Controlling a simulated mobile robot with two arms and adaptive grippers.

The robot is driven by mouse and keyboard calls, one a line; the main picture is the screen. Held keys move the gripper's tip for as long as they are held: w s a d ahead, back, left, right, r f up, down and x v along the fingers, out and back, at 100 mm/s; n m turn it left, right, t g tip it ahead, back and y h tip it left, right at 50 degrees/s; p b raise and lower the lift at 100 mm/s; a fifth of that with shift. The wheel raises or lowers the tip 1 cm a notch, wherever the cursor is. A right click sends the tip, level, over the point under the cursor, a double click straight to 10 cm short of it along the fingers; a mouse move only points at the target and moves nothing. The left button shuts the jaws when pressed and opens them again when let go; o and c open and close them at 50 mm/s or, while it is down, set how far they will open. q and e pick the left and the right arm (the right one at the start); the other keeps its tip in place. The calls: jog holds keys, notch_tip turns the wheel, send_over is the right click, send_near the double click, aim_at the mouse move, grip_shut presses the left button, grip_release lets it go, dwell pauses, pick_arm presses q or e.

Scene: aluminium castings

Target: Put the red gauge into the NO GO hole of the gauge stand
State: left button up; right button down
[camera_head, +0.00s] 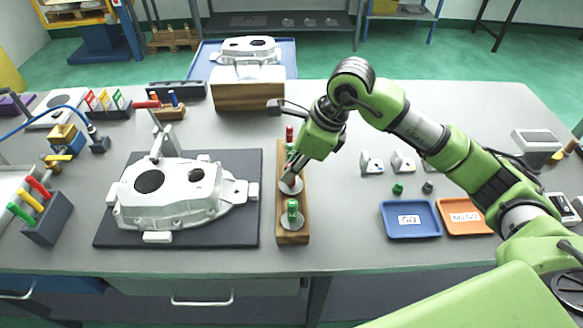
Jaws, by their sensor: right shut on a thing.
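The gauge stand (305,232) is a long wooden block in the middle of the table, with pale discs on its top. A green gauge (292,209) stands upright at its near disc. My right gripper (290,182) points down at the middle disc, close above or at it. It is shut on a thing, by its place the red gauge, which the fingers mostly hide. I cannot tell whether that gauge is in the hole. A red-topped piece (289,133) with green below shows at the stand's far end. The hole labels are not readable. My left gripper is not in view.
A white casting (170,195) lies on a dark mat (240,230) left of the stand. A wooden block (245,97) is behind. A blue tray (411,230) and an orange tray (460,205) lie to the right. The table between stand and blue tray is clear.

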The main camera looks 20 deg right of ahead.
jog(key=shift+f+b, duration=0.3)
jog(key=shift+f, duration=0.05)
jog(key=c, duration=1.9)
grip_release()
jog(key=v, duration=1.2)
jog(key=shift+s, duration=0.1)
